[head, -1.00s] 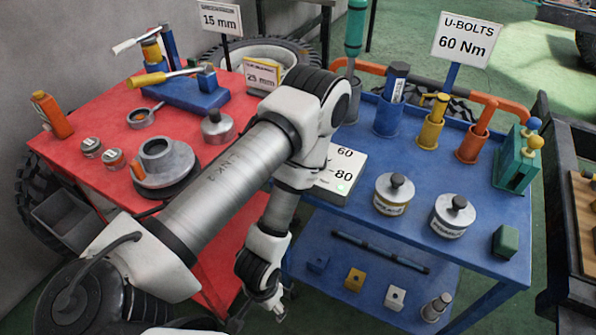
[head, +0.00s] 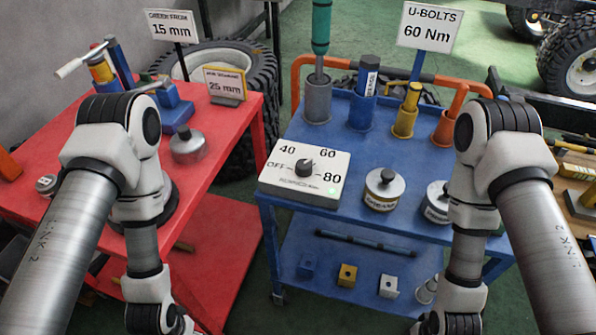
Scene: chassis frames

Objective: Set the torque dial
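The torque dial is a black knob (head: 305,168) on a white box (head: 284,189) at the left front of the blue cart's top. The box reads OFF, 40, 60 and 80, with a green light at its right front. The knob's exact pointing is too small to tell. A sign (head: 430,28) behind reads U-BOLTS 60 Nm. My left gripper (head: 170,324) is low at the bottom edge, left of the box and apart from it. My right gripper (head: 448,324) is low at the bottom edge, to the right. Both are partly cut off, so their fingers are unclear.
Blue cart (head: 345,140) holds lidded tins (head: 384,190) right of the box and tools in coloured cups behind. Small blocks lie on its lower shelf. Red cart (head: 225,125) at left carries a tin (head: 187,146) and tools. A gap separates the carts; space above the box is clear.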

